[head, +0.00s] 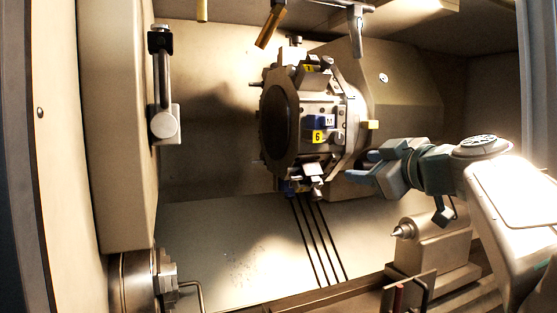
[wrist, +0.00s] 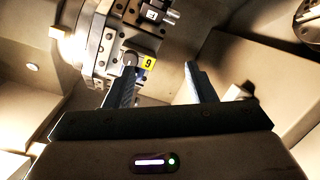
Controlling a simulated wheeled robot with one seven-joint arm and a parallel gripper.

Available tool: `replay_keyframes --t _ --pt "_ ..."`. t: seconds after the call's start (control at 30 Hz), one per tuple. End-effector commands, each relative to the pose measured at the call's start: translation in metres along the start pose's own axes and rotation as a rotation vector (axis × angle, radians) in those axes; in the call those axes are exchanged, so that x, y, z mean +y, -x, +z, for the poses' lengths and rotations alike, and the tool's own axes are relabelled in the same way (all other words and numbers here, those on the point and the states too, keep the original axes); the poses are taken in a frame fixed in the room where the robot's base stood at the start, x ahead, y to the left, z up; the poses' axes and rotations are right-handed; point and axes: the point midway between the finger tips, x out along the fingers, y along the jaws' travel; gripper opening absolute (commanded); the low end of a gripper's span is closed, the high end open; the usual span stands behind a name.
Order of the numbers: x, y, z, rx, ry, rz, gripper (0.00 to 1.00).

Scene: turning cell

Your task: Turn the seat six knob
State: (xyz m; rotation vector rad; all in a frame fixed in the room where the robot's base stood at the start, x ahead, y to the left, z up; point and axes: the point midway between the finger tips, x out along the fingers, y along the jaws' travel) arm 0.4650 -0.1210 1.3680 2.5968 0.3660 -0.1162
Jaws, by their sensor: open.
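The tool turret (head: 279,125) hangs in the middle of the head view. In the wrist view the 6 tag (wrist: 149,62) lies between the fingertips, nearer the left one. My gripper (head: 358,168) is open and empty, right of and below the 6 tag, fingers pointing at the turret.
A tailstock with a pointed centre (head: 432,250) stands below my arm. A chuck (head: 137,280) is at lower left. A jointed arm (head: 164,90) is fixed on the left wall. Nozzles (head: 270,27) hang above the turret. The space left of the turret is clear.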

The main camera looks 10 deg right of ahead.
Motion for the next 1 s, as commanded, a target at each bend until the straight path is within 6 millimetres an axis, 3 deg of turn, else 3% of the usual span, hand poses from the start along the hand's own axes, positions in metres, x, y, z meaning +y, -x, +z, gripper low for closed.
replay_keyframes --t 0.13,0.37,0.8,1.0 --pt "0.030 0.011 -0.008 0.072 0.116 0.093 0.50" --pt "0.044 0.005 -0.018 0.099 0.167 0.127 0.50" --pt "0.055 -0.081 -0.029 0.097 0.163 0.124 0.50" --pt "0.058 -0.110 -0.031 0.098 0.164 0.125 0.50"
